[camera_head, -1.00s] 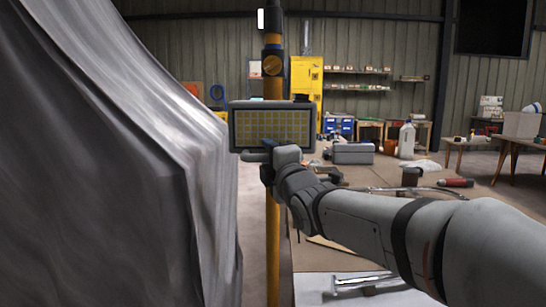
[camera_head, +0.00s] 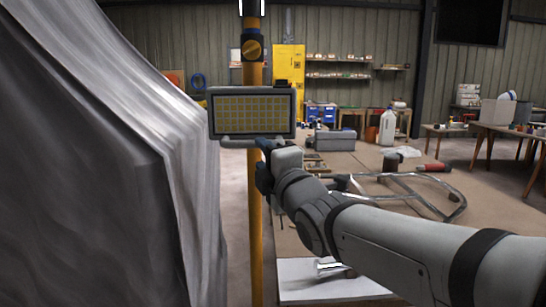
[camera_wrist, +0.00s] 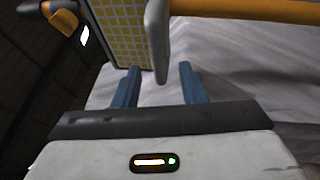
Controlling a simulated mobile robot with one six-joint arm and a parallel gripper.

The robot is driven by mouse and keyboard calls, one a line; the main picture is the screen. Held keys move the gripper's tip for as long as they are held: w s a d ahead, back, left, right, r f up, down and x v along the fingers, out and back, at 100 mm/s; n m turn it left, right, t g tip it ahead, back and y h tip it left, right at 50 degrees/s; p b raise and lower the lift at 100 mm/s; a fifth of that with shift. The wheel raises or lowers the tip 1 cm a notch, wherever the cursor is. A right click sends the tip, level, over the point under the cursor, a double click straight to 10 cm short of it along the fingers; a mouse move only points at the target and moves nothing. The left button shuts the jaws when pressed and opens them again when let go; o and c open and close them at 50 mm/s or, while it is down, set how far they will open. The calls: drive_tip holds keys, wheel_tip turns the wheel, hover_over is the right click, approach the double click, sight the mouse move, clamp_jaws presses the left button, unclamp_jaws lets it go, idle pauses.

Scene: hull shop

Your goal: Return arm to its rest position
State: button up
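My gripper (camera_wrist: 159,72) is open in the wrist view, its two blue fingers well apart with nothing gripped between them. A work lamp (camera_head: 252,112) with a yellow gridded face and grey frame is on a yellow pole (camera_head: 255,210). The lamp (camera_wrist: 125,28) is just beyond my fingertips in the wrist view. Its grey handle bar (camera_wrist: 157,45) shows between the fingers in the picture, with gaps at both sides. In the head view my gripper (camera_head: 264,172) is just below the lamp, and my arm reaches forward from the lower right. The fingertips are partly hidden there.
A grey draped sheet (camera_head: 100,160) fills the left side. Right of the pole, a long bench (camera_head: 350,165) carries a bent tube frame (camera_head: 440,195), a grey toolbox (camera_head: 335,140) and a white jug (camera_head: 387,127). A white board (camera_head: 315,290) lies under my arm.

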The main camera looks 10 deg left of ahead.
drive_tip(key=s+d+f+m+g+h+p, duration=0.1)
drive_tip(key=d+f+m+g+h+p, duration=0.3)
drive_tip(key=d+m+p, duration=0.4)
drive_tip(key=s+d+f+m+g+h+p, duration=0.1)
drive_tip(key=d+f+m+h+p, duration=0.2)
drive_tip(key=d+m+h, duration=0.5)
drive_tip(key=s+d+f+m+g+p, duration=0.3)
drive_tip(key=s+d+m+g, duration=0.1)
drive_tip(key=s, duration=0.4)
drive_tip(key=s+d+f+m+g+p, duration=0.2)
drive_tip(key=s+d+m+g+p, duration=0.2)
drive_tip(key=s, duration=0.5)
drive_tip(key=d+m, duration=0.2)
drive_tip(key=d, duration=0.1)
drive_tip(key=shift+s+d+f+g+p, duration=0.2)
drive_tip(key=shift+f+g+p, duration=0.1)
drive_tip(key=shift+f, duration=0.1)
